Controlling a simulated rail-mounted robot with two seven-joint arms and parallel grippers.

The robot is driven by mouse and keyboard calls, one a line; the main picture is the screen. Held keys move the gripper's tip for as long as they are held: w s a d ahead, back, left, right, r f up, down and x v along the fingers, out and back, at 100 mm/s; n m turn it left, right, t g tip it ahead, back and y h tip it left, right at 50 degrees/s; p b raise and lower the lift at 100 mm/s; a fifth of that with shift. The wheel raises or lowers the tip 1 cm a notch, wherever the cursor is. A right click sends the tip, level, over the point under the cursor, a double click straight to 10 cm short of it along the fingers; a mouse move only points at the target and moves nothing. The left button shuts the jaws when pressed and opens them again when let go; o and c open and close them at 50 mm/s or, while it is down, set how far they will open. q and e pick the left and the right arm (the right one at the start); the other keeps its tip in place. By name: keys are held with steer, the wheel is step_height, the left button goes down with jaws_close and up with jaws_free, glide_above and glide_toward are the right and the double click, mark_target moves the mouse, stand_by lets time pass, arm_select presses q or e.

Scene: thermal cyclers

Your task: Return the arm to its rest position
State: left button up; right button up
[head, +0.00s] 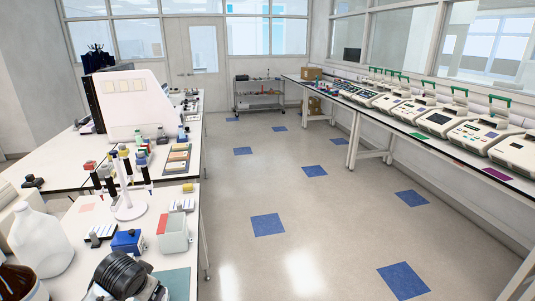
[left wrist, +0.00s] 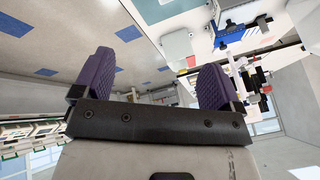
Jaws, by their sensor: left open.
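My left gripper (left wrist: 157,72) shows in the left wrist view with its two purple ridged fingers spread wide apart. Nothing sits between the fingers; floor and benches show in the gap beyond them. The left wrist picture looks upside down, with the lab bench at the top. My right gripper is in neither view.
In the head view, a left bench holds a pipette stand (head: 128,207), a white jug (head: 40,243) and a black round device (head: 125,275). Several thermal cyclers (head: 437,122) line the right bench. A cart (head: 259,100) stands at the back. The floor (head: 240,190) between is clear.

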arm_select(q)
steer(key=d+r+m+t, duration=0.1)
steer(key=d+r+t, duration=0.2)
steer(key=d+r, duration=0.15)
steer(key=s+d+t+h, duration=0.1)
steer(key=s+d+t, duration=0.25)
steer(key=s, duration=0.35)
steer(key=s+f+g, duration=0.2)
steer(key=s+f, duration=0.5)
steer(key=s, duration=0.3)
steer(key=s+d+f+n+g, duration=0.1)
steer(key=s+f+g, duration=0.2)
steer(key=s+f, duration=0.5)
steer(key=s+d+f+n+g+h, duration=0.1)
steer(key=s+f+g, duration=0.2)
steer(key=s+f, duration=0.4)
steer(key=shift+s+d+f, duration=0.15)
steer(key=shift+s+f, duration=0.05)
steer(key=shift+s, duration=1.7)
steer(key=shift+s+d+f, duration=0.1)
steer(key=shift+s+f, duration=0.05)
steer(key=shift+s, duration=1.7)
step_height(320, 180, up, 21)
steer(key=p, duration=2.1)
steer(key=shift+w+r, duration=0.15)
steer(key=shift+w, duration=0.05)
